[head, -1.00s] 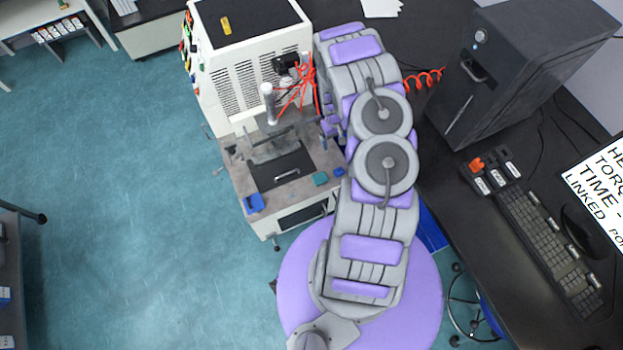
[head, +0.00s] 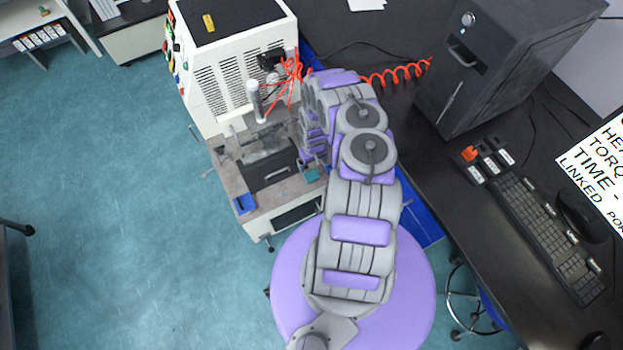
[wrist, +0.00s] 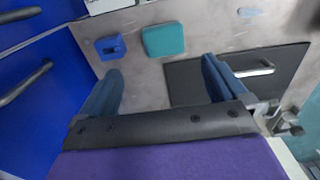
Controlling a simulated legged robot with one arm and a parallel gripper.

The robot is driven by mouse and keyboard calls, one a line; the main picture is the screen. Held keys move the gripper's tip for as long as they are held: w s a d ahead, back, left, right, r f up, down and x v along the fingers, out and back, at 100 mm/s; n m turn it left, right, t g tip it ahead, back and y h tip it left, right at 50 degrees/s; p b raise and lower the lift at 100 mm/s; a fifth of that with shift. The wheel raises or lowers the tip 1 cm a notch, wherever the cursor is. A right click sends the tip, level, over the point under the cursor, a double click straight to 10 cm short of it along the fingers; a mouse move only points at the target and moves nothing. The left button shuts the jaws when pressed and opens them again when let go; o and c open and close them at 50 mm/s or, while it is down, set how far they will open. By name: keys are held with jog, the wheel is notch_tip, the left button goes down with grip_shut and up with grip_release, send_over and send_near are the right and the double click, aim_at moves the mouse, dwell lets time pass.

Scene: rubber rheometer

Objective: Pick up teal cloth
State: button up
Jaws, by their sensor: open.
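The teal cloth (wrist: 163,39) is a small, flat, rounded square on the grey metal work surface (wrist: 145,85). It is in the upper middle of the wrist view, and in the head view it (head: 311,175) shows at the right front of the machine's platform, beside my arm. My gripper (wrist: 160,88) is open and empty, with its two dark blue fingers apart. In the wrist view the cloth appears beyond the fingertips, roughly between their lines, with bare metal between. In the head view my gripper is hidden behind my arm links.
A small blue block (wrist: 110,46) lies left of the cloth. A black plate with a metal handle (wrist: 255,72) is on the right. A blue panel (wrist: 35,100) stands at the left. The white machine (head: 235,65) rises behind the platform.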

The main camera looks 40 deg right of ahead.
aim_at(312, 175)
notch_tip(312, 175, down, 3)
jog(key=shift+s+f+b, duration=0.1)
jog(key=shift+b, duration=0.25)
jog(key=shift+a+f+b, duration=0.2)
jog(key=shift+f+b, duration=0.35)
jog(key=shift+f, duration=0.8)
jog(key=shift+a+f+b, duration=0.2)
jog(key=shift+f+b, duration=0.3)
jog(key=shift+f, duration=0.8)
jog(key=shift+c, duration=0.5)
jog(key=c, duration=1.1)
jog(key=shift+r, duration=0.15)
notch_tip(312, 175, up, 10)
jog(key=p, duration=0.4)
